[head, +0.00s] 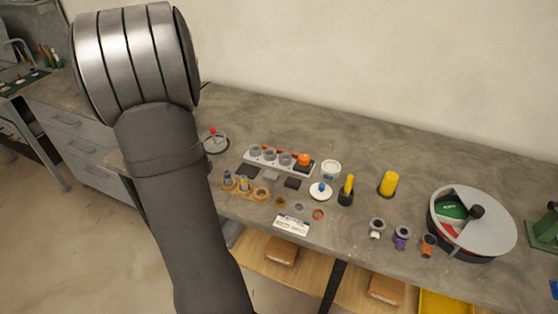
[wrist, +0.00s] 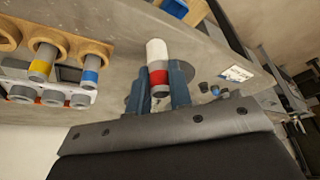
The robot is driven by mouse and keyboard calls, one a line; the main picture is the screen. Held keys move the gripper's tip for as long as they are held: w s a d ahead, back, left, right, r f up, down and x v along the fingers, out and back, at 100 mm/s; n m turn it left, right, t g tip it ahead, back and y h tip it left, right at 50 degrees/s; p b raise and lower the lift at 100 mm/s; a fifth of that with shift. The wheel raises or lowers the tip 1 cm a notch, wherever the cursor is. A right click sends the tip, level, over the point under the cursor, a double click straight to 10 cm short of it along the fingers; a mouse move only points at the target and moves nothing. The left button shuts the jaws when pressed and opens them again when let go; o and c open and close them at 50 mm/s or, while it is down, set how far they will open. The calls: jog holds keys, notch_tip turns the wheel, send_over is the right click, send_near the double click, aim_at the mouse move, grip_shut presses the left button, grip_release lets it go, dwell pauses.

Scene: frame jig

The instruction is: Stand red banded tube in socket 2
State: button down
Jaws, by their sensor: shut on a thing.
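In the wrist view my gripper (wrist: 158,80) is shut on the red banded tube (wrist: 157,52), which has a white body, a red band and a grey end. The gripper and this tube do not show in the head view; my arm fills its left. A pale rack (head: 278,168) with a row of grey sockets stands on the bench, and part of it shows at the wrist view's left (wrist: 10,68). An orange piece (head: 304,160) is at its right end. I cannot read socket numbers, so which is socket 2 is unclear.
A wooden holder (head: 253,194) has a blue banded tube (wrist: 91,72), a yellow banded tube (wrist: 41,64) and an empty hole. To the right are a yellow cylinder (head: 389,183), several small fittings and a round grey carousel (head: 490,212). The back right bench is clear.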

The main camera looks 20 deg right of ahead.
jog(key=w+d+r+m+h, duration=0.1)
jog(key=w+d+m, duration=0.1)
jog(key=w+d, duration=0.35)
jog(key=w+d+r+m, duration=0.1)
jog(key=w+d+r, duration=0.1)
jog(key=d, duration=0.7)
jog(key=r+m+h, duration=0.1)
jog(key=r+m, duration=0.1)
jog(key=m, duration=0.1)
send_over(271, 151)
jog(key=s+a, duration=0.1)
jog(key=shift+g, duration=0.3)
jog(key=shift+s+f, duration=0.15)
jog(key=shift+f, duration=2.45)
jog(key=shift+f, duration=0.15)
jog(key=shift+f, duration=1.35)
jog(key=c, duration=1.2)
grip_release()
jog(key=shift+c, duration=1.4)
